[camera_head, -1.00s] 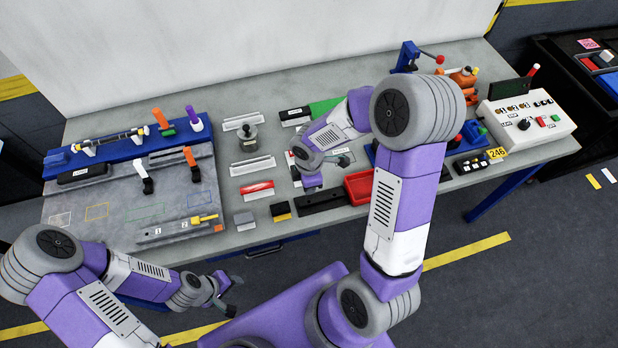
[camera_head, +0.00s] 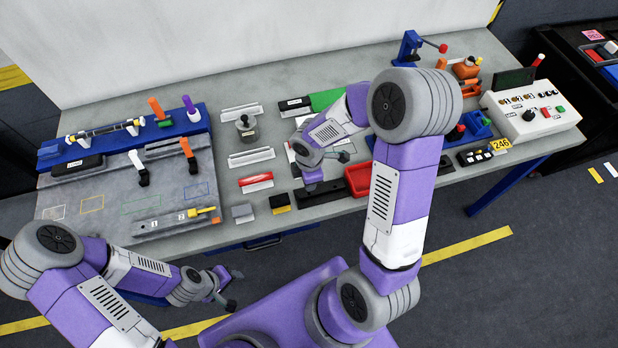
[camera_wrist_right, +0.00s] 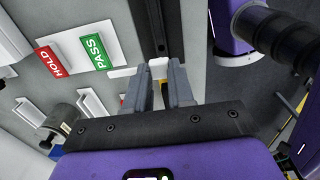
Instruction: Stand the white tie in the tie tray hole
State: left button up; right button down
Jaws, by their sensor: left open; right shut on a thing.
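My right gripper (camera_wrist_right: 163,82) is shut on the small white tie (camera_wrist_right: 158,67), whose end shows between the fingertips in the right wrist view. A long black strip, apparently the tie tray (camera_wrist_right: 148,28), lies just beyond the tie. In the head view, a black tray (camera_head: 325,193) lies near the front table edge, left of the red bin; my right forearm covers part of that area and the tie cannot be made out. My left gripper (camera_head: 233,288) is open and empty in front of the table.
A red bin (camera_head: 359,180) stands beside the black tray. A red HOLD tag (camera_wrist_right: 49,62) and a green PASS tag (camera_wrist_right: 93,51) lie beside the gripper. A metal weight (camera_head: 246,127), a grey fixture board (camera_head: 110,205) and a control box (camera_head: 530,112) occupy the table (camera_head: 240,232).

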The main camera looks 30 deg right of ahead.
jog(key=shift+f+b, duration=0.8)
jog(key=shift+f, duration=0.45)
jog(key=shift+f+b, duration=1.2)
jog(key=shift+f, duration=0.2)
dwell(0.5)
jog(key=c, duration=0.9)
grip_release()
jog(key=shift+r, duration=0.15)
notch_tip(320, 180, up, 7)
jog(key=shift+s+r+p, duration=0.1)
jog(key=shift+r+p, duration=0.1)
jog(key=shift+p, duration=0.8)
jog(key=shift+s, duration=0.1)
